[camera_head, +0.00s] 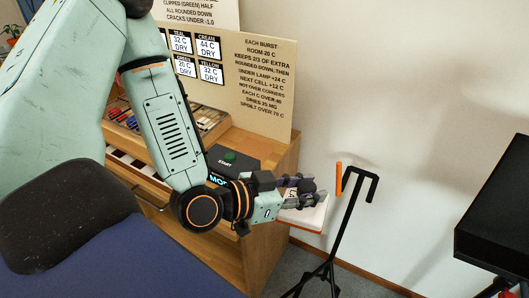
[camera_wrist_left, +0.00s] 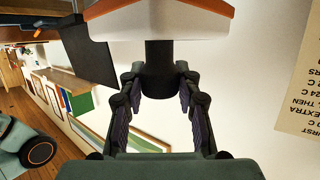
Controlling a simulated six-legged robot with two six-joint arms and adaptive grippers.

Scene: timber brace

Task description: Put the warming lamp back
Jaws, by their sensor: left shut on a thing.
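The warming lamp (camera_head: 311,215) shows in the head view as a white head with an orange edge, partly hidden by my left gripper (camera_head: 298,190). In the left wrist view, the lamp's white and orange head (camera_wrist_left: 160,28) has a black grip (camera_wrist_left: 159,70) between the fingers of my left gripper (camera_wrist_left: 158,82), which is shut on it. The lamp is off the cabinet, in front of the wall. A black stand (camera_head: 343,230) with a hooked top and an orange upright tip is just right of the lamp. My right gripper is out of view.
The wooden cabinet (camera_head: 262,200) left of the lamp carries a dark box with a green START button (camera_head: 231,157) and an instruction board (camera_head: 262,85). A dark, flat object (camera_head: 495,220) stands at the far right. Clear space lies between it and the stand.

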